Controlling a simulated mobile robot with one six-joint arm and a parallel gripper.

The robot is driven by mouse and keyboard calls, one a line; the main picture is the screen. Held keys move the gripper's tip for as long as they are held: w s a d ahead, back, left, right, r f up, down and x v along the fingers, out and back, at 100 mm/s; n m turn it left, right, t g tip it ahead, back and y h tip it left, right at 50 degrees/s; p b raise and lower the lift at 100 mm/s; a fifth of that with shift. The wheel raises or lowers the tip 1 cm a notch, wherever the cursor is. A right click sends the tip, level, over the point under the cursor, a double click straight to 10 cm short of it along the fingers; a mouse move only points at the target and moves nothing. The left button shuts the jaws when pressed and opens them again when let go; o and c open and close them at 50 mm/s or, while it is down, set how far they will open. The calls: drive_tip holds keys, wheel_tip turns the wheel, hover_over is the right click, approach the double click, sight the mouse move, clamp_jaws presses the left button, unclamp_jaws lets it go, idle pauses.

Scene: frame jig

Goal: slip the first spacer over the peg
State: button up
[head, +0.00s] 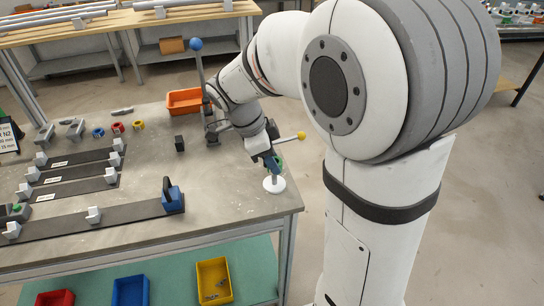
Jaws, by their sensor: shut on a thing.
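My gripper (271,160) points down near the right front corner of the bench. It is shut on a small green piece (279,164), which looks like a spacer and is partly hidden by the fingers. Just below is a round white base (274,184) on the bench; the peg on it is hard to make out behind the gripper. I cannot tell whether the green piece is around the peg or only above it. A blue ring (98,132), a red ring (118,127) and a yellow ring (138,125) lie at the back left.
Dark rails with white blocks (93,215) lie on the left of the bench (225,190). A blue block (173,199) stands on the front rail. An orange bin (185,101) is at the back. A yellow-tipped rod (301,135) sticks out beside my gripper.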

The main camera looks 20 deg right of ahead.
drive_tip(key=shift+f+b, duration=0.3)
drive_tip(key=shift+f, duration=0.25)
drive_tip(key=o, duration=1.1)
drive_tip(key=shift+c, duration=0.2)
drive_tip(key=v, duration=0.8)
drive_tip(key=shift+d, duration=0.1)
drive_tip(key=s+d+n+t+y+p, duration=0.1)
drive_tip(key=s+d+n+y+p, duration=0.1)
drive_tip(key=s+n, duration=0.5)
drive_tip(key=s+d+f+n+t+y+p, duration=0.1)
drive_tip(key=s+d+n+t+y+p, duration=0.1)
drive_tip(key=s+n, duration=0.5)
drive_tip(key=n, duration=0.5)
drive_tip(key=shift+s+f+n+y, duration=0.2)
drive_tip(key=shift+f+n+y, duration=0.1)
